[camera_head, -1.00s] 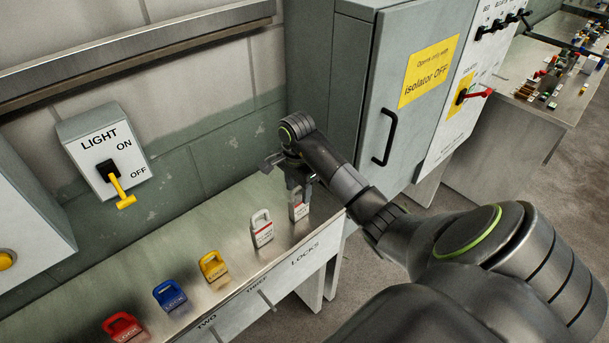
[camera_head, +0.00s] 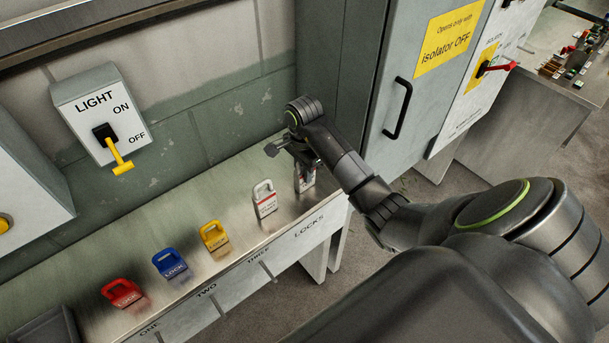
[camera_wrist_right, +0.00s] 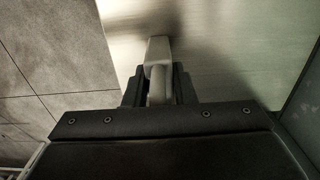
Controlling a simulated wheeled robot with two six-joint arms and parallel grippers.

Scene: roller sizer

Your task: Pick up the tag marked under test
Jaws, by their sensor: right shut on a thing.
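A white tag with a red band (camera_head: 304,181) stands at the right end of the metal bench top (camera_head: 240,244). My right gripper (camera_head: 303,167) comes down over it from above and is shut on its upper part. In the right wrist view the pale top of the tag (camera_wrist_right: 158,52) shows between the dark fingers (camera_wrist_right: 158,88). The fingers hide much of the tag, and its lettering cannot be read. A similar white tag (camera_head: 265,203) stands just left of it, with small print. My left gripper is out of view.
Yellow (camera_head: 215,238), blue (camera_head: 171,265) and red (camera_head: 122,293) locks stand along the bench to the left. A grey cabinet (camera_head: 405,60) with a black handle (camera_head: 398,108) rises behind my right arm. A light switch box (camera_head: 97,112) is on the wall.

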